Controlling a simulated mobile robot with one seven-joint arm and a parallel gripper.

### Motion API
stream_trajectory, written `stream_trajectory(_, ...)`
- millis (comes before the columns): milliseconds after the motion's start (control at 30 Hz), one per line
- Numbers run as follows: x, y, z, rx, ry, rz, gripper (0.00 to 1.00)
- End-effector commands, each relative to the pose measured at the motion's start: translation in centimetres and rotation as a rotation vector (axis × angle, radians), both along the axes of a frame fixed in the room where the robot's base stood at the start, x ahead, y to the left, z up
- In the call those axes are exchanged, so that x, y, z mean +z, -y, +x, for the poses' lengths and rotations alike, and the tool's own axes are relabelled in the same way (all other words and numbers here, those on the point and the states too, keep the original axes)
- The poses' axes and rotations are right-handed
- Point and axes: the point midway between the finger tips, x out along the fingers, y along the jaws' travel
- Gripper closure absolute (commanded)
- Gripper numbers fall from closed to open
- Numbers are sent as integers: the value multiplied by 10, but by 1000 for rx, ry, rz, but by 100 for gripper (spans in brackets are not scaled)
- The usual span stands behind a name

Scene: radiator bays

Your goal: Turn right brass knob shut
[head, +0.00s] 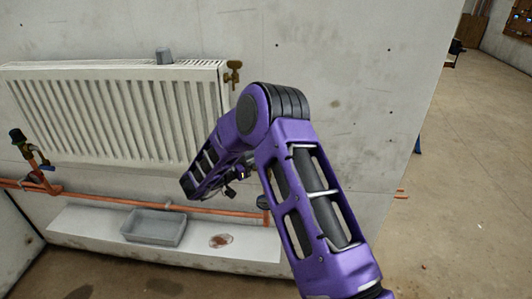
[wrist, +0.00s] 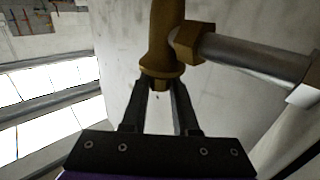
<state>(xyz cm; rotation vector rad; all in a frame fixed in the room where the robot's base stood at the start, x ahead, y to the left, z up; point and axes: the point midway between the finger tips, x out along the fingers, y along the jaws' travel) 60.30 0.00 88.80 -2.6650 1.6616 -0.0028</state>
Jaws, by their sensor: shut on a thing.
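In the wrist view, my gripper (wrist: 160,86) has both fingertips closed on the end of a brass knob (wrist: 160,72). The knob is part of a brass fitting with a hex nut (wrist: 190,42) and a grey metal pipe to the right. The fingers hide part of the knob, so its turn cannot be told. In the head view, my purple arm bends down in front of the radiator's right end and hides the gripped spot. A separate brass fitting (head: 233,72) shows at the radiator's top right corner, clear of the arm.
A valve with a dark cap (head: 17,135) is at the left. Copper pipe (head: 120,199) runs below. A grey tray (head: 155,228) and a reddish stain (head: 220,241) are on the ledge. Right floor is free.

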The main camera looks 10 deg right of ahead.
Motion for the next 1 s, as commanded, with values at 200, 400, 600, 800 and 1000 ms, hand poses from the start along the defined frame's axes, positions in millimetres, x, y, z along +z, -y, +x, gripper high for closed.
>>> stream_trajectory(200, -2, 1, 0, 0, -3, 1, 54)
stream_trajectory(400, -1, 0, 0, 0, -2, 0, 42)
stream_trajectory(600, -1, -2, -1, 1, -1, 0, 42)
stream_trajectory(800, 0, -26, -12, 6, -3, 1, 42)
stream_trajectory(1000, 0, -70, -33, 6, -3, 1, 42)
